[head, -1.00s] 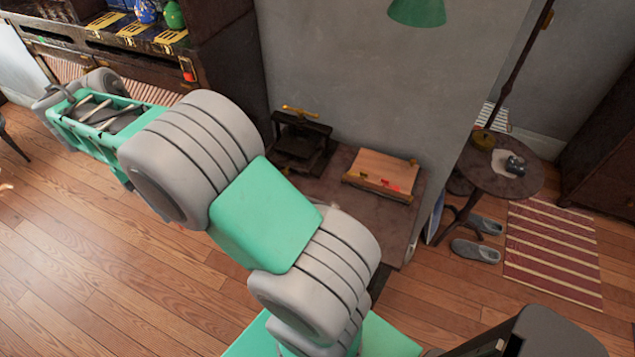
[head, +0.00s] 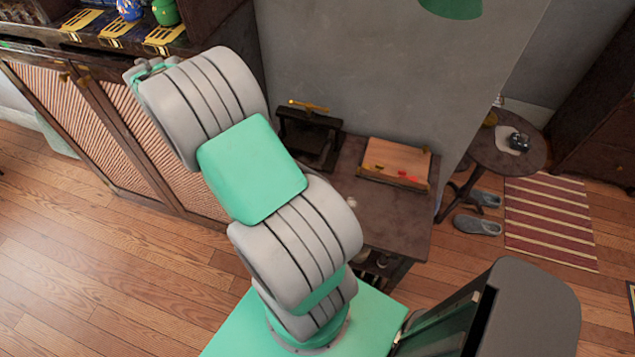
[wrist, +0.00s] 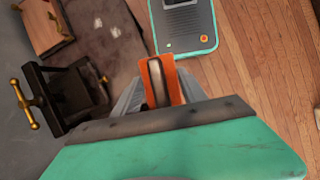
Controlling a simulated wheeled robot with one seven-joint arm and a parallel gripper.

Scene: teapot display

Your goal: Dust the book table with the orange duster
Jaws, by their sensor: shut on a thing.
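The book table (head: 395,220) is a dark, worn table against the grey wall, to the right of my arm in the head view. Its top also shows at the upper left of the wrist view (wrist: 100,38). In the wrist view my gripper (wrist: 160,92) is shut on the orange duster (wrist: 175,82), which shows as an orange piece beside a grey, rounded part. The duster is apart from the tabletop in the picture. In the head view my gripper and the duster are hidden behind my arm.
A dark press with a brass handle (head: 310,130) and a wooden board with small red items (head: 395,163) stand on the table. A round side table (head: 508,160), slippers (head: 478,226) and a striped rug (head: 550,225) are at right. A cabinet (head: 120,130) is at left.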

